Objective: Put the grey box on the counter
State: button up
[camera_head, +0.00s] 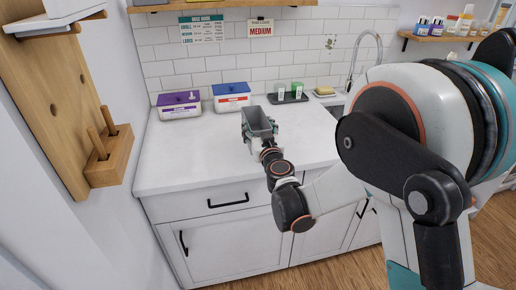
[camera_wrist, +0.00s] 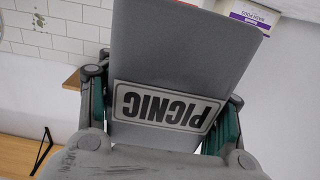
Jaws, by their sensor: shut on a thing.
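The grey box (camera_head: 258,121) is an open-topped bin held over the white counter (camera_head: 190,150) in the head view. My gripper (camera_head: 260,135) is shut on the box, with its fingers along the box's sides. In the wrist view the grey box (camera_wrist: 185,60) fills the middle, with a "PICNIC" label upside down. My gripper's fingers (camera_wrist: 160,115) flank it left and right. Whether the box's bottom touches the counter cannot be told.
A purple-lidded container (camera_head: 179,104) and a blue-lidded container (camera_head: 232,96) stand at the counter's back left. A dark tray (camera_head: 287,98) with small items and a sponge (camera_head: 324,91) lie behind, near the faucet (camera_head: 366,50). The counter's front left is clear.

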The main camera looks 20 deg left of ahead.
jog(key=shift+f+b, duration=0.9)
jog(key=shift+f, duration=2.05)
jog(key=shift+f, duration=0.15)
jog(key=o, duration=1.2)
jog(key=shift+c, duration=0.2)
